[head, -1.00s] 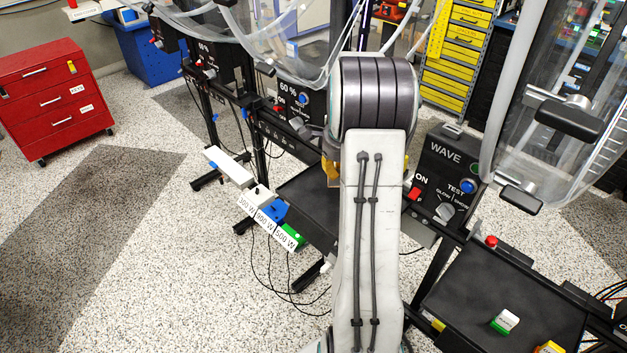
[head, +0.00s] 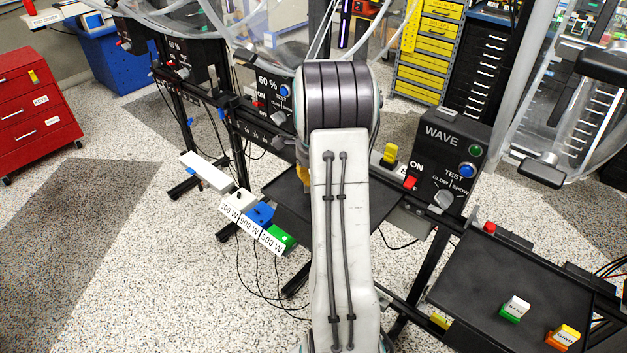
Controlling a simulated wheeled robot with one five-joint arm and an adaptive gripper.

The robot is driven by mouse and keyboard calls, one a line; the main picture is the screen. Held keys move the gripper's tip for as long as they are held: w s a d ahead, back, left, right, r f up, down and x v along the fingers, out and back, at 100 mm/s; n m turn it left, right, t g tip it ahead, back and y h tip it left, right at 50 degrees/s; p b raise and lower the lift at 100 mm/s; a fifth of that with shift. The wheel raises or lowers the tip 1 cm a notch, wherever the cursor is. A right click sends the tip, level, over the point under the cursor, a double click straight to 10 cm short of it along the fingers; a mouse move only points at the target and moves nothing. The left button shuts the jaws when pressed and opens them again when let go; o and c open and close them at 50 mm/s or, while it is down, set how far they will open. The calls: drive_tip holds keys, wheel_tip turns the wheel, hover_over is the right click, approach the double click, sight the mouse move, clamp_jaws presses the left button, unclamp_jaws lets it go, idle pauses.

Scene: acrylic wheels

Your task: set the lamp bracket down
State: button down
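My gripper is hidden behind my own white arm and its dark banded joint, so I cannot see its fingers or whether it holds anything. A small yellow part shows just left of the joint, and I cannot tell what it belongs to. I cannot single out the lamp bracket with certainty. A yellow-and-white block (head: 389,155) stands at the right of my arm, next to the WAVE control box (head: 447,163). A black tray (head: 283,197) lies under and left of my arm.
A second black tray (head: 470,280) at lower right carries a green-and-white block (head: 515,309) and an orange-yellow-and-white block (head: 562,336). Labelled watt blocks (head: 258,216) line the rail at left. A red drawer cabinet (head: 35,115) stands far left. Speckled floor there is open.

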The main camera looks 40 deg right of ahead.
drive_tip(key=shift+f, duration=0.1)
drive_tip(key=c, duration=1.4)
unclamp_jaws()
